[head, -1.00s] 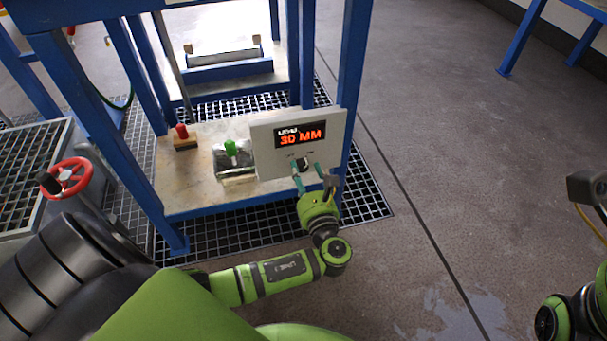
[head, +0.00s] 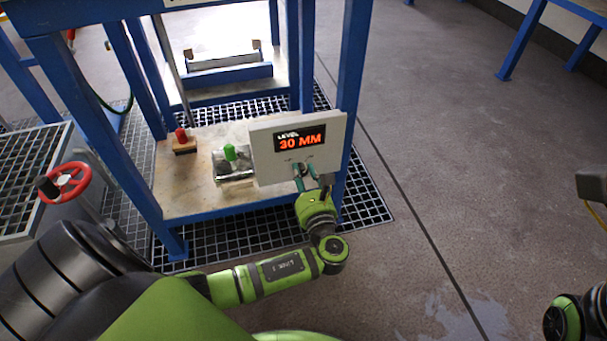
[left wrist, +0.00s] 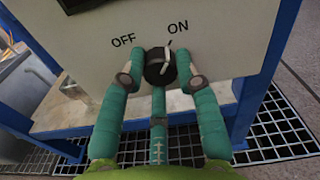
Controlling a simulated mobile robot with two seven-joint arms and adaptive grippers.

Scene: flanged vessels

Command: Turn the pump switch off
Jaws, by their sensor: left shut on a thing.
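The pump switch is a round black knob (left wrist: 160,67) on the white panel (head: 262,158), below the printed words OFF on the left and ON on the right. Its pale pointer mark leans up toward the ON side. The panel's display (head: 300,138) reads LEVEL 30 MM. My left gripper (head: 305,174) is at the panel's lower front, its green fingers shut on the knob from both sides; they also show in the left wrist view (left wrist: 160,75). In the head view the fingers mostly hide the knob. Part of my right arm shows at the right edge; its gripper fingers do not.
A green-topped part (head: 230,153) and a red-topped part (head: 181,138) stand on the shelf (head: 190,205) left of the panel. Blue frame posts (head: 352,80) stand close beside the panel. A red handwheel (head: 66,182) is at left. The floor (head: 450,150) to the right is clear.

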